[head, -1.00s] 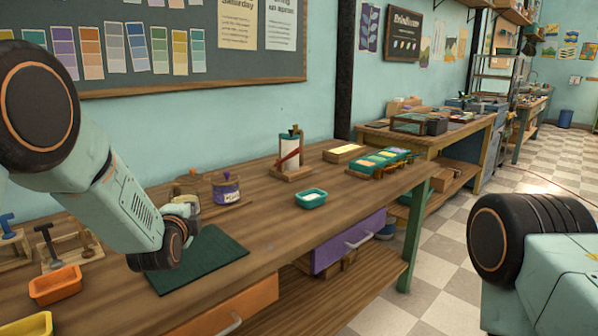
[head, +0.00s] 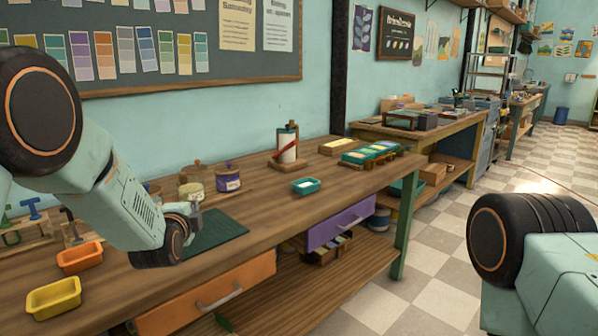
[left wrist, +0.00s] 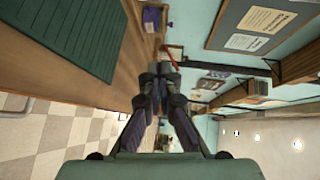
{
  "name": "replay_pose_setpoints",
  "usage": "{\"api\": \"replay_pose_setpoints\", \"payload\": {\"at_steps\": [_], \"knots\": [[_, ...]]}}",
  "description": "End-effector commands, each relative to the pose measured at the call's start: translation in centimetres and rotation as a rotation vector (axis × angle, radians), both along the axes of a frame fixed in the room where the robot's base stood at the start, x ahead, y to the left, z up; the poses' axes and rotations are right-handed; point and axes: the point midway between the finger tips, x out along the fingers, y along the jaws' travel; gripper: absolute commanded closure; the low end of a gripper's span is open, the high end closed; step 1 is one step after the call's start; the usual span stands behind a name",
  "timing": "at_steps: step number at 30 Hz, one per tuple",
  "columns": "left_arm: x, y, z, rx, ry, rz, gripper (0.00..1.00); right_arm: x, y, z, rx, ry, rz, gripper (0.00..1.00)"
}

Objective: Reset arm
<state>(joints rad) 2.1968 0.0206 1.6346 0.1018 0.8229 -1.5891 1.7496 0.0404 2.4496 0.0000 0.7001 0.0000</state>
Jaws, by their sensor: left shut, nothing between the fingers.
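My left arm comes in from the left in the head view. Its gripper (head: 194,209) is small there and partly hidden by the wrist, over the edge of the dark green mat (head: 217,232) on the workbench. In the left wrist view the left gripper (left wrist: 160,72) has its fingers together with nothing between them. The green mat also shows at the upper left there (left wrist: 70,32). A part of my right arm shows at the right edge of the head view, but its gripper is out of view.
The wooden workbench (head: 262,205) holds orange (head: 80,257) and yellow trays (head: 54,297) at the left, jars (head: 228,177), a teal tray (head: 306,187) and a wrapped roll on a stand (head: 287,148). Orange (head: 215,297) and purple drawers (head: 340,223) are below. Checkered floor (head: 415,240) lies open at the right.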

Motion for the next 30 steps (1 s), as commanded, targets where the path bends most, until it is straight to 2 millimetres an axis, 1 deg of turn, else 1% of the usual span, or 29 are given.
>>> {"api": "replay_pose_setpoints", "payload": {"at_steps": [4, 8, 11, 14, 17, 18, 20, 21, 23, 24, 26, 27, 29, 30], "knots": [[0.1, 0.1, -0.3, -0.131, -0.002, 0.024, 1.00, 0.0, 0.0, 0.0, 0.000, 0.000, 0.000, 0.65], [-0.5, 0.0, -1.4, -0.260, 0.018, 0.049, 1.00, 0.0, 0.0, 0.0, 0.000, 0.000, 0.001, 0.65], [-1.6, -0.2, -2.9, -0.375, 0.050, 0.076, 1.00, 0.0, 0.0, 0.0, 0.000, -0.001, 0.001, 0.65], [-3.7, -0.3, -5.6, -0.521, 0.111, 0.125, 1.00, 0.0, 0.0, 0.0, 0.000, -0.001, 0.001, 0.65], [-7.2, -0.5, -9.9, -0.696, 0.204, 0.206, 1.00, 0.0, 0.0, 0.0, 0.000, 0.000, 0.000, 0.65], [-9.1, -0.6, -12.0, -0.767, 0.251, 0.251, 1.00, 0.0, 0.0, 0.0, 0.000, 0.000, 0.000, 0.65], [-11.9, -0.8, -14.9, -0.862, 0.315, 0.320, 1.00, 0.0, 0.0, 0.0, 0.000, 0.000, 0.000, 0.65], [-13.9, -0.9, -16.7, -0.919, 0.358, 0.370, 1.00, 0.0, 0.0, 0.0, 0.000, 0.000, 0.000, 0.65], [-17.0, -1.0, -19.2, -0.993, 0.417, 0.445, 1.00, 0.0, 0.0, 0.0, 0.000, 0.000, 0.001, 0.65], [-19.1, -1.1, -20.8, -1.036, 0.457, 0.499, 1.00, 0.0, 0.0, 0.0, 0.000, 0.000, 0.001, 0.65], [-22.5, -1.2, -22.9, -1.094, 0.515, 0.581, 1.00, 0.0, 0.0, 0.0, 0.000, 0.000, 0.001, 0.65], [-24.8, -1.3, -24.3, -1.127, 0.554, 0.638, 1.00, 0.0, 0.0, 0.0, 0.000, 0.000, 0.001, 0.65], [-28.4, -1.5, -26.1, -1.167, 0.609, 0.725, 1.00, 0.0, 0.0, 0.0, 0.000, 0.000, 0.001, 0.65], [-30.8, -1.6, -27.1, -1.187, 0.646, 0.784, 1.00, 0.0, 0.0, 0.0, 0.000, 0.000, 0.001, 0.65]]}}
